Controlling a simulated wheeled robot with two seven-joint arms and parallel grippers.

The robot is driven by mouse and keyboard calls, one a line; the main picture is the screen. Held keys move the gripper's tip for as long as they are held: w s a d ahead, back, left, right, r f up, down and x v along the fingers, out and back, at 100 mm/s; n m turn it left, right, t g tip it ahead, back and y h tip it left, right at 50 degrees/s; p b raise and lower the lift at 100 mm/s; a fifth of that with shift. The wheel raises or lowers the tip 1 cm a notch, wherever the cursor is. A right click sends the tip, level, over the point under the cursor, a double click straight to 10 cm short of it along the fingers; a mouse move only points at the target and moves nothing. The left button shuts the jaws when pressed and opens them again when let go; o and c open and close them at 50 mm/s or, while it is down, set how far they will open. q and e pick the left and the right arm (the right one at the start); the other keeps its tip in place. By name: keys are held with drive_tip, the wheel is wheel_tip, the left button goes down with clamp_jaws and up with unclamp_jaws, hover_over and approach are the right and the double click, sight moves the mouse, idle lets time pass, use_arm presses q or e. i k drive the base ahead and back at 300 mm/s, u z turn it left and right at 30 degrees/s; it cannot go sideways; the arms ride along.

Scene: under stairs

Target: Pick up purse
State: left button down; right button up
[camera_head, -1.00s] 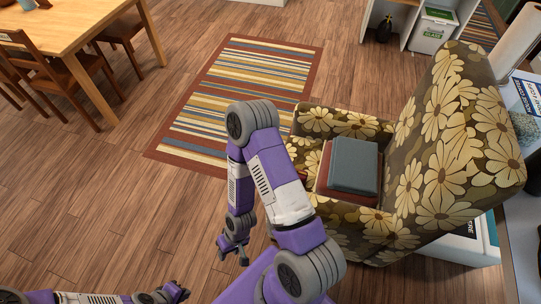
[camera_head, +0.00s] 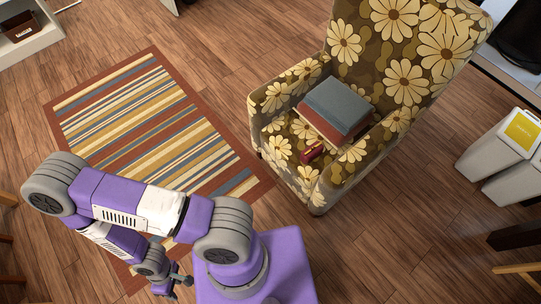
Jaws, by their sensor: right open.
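A small dark red and yellow item (camera_head: 312,151), which looks like the purse, lies on the seat of a flowered armchair (camera_head: 410,70). It is in front of a stack of books (camera_head: 338,106). My right gripper (camera_head: 178,287) is at the lower left in the head view, low over the floor and the rug's near edge. It is open and empty, well apart from the chair and the purse. My left gripper is not in view.
A striped rug (camera_head: 150,125) lies on the wooden floor left of the chair. Light bins (camera_head: 505,150) stand at the right edge. A white shelf (camera_head: 28,30) is at the top left. Open floor lies in front of the chair.

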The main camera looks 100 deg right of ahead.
sight(313, 151)
drive_tip(key=i, duration=0.25)
drive_tip(key=z, duration=2.3)
drive_tip(key=i, duration=1.55)
drive_tip(key=z, duration=2.85)
